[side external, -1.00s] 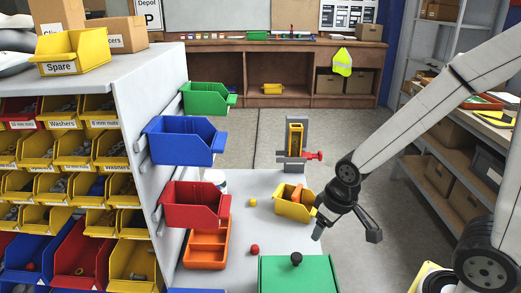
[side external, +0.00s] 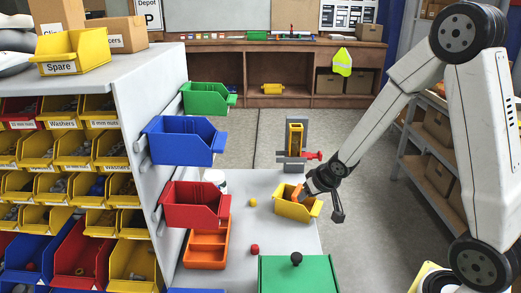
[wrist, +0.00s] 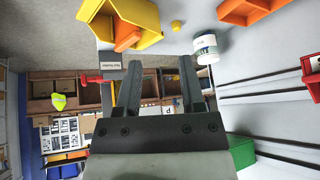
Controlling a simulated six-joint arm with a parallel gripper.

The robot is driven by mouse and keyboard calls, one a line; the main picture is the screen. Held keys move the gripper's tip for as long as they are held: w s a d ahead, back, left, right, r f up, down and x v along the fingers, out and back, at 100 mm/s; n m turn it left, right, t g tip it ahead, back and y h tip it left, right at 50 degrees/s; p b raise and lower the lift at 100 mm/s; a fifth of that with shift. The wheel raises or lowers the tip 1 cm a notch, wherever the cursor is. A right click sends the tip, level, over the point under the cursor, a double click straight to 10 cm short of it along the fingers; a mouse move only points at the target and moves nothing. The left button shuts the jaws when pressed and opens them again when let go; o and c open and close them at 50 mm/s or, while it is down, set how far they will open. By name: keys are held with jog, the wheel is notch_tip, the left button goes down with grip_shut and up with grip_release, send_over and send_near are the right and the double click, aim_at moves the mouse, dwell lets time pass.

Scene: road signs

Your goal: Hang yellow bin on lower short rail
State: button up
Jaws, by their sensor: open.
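The yellow bin (side external: 293,208) stands on the grey bench with an orange block (side external: 297,191) in it. In the wrist view the bin (wrist: 146,14) and the orange block (wrist: 127,36) are at the top left, beyond the fingers. My gripper (side external: 322,201) is open, close to the bin's right side, its fingers spread. In the wrist view my gripper (wrist: 160,66) has nothing between its fingers. Grey rails (side external: 142,150) run along the upright panel. The red bin covers part of the panel, and I cannot tell which rail is the lower short one.
Green (side external: 206,98), blue (side external: 183,142) and red (side external: 192,207) bins hang on the panel. An orange tray (side external: 205,252), a green lidded box (side external: 298,275), a white tub (wrist: 205,48) and a red-handled clamp (side external: 293,140) stand nearby.

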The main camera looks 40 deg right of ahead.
jog(key=w+d+f+m+t, duration=0.1)
jog(key=w+d+f, duration=0.1)
jog(key=d, duration=0.2)
jog(key=w+d+f+m+t+y, duration=0.1)
jog(key=d+f+m+t, duration=0.1)
jog(key=d, duration=0.3)
jog(key=w+d+f+m+t, duration=0.1)
jog(key=w+d+f+t, duration=0.1)
jog(key=d+f, duration=0.2)
jog(key=shift+w+d+f+m+y, duration=0.15)
jog(key=shift+w+d+m+y, duration=0.15)
jog(key=shift+w+y, duration=0.1)
jog(key=s+d+f+m+t+y, duration=0.3)
jog(key=s+d+f, duration=0.1)
jog(key=f, duration=0.1)
jog(key=m+t+y, duration=0.3)
send_near(320, 208)
jog(key=shift+s, duration=0.2)
jog(key=shift+w+a, duration=0.15)
jog(key=shift+x, duration=1.35)
jog(key=shift+f+x, duration=0.1)
jog(key=shift+x, duration=1.7)
jog(key=shift+f+x, duration=0.15)
jog(key=shift+x, duration=1.65)
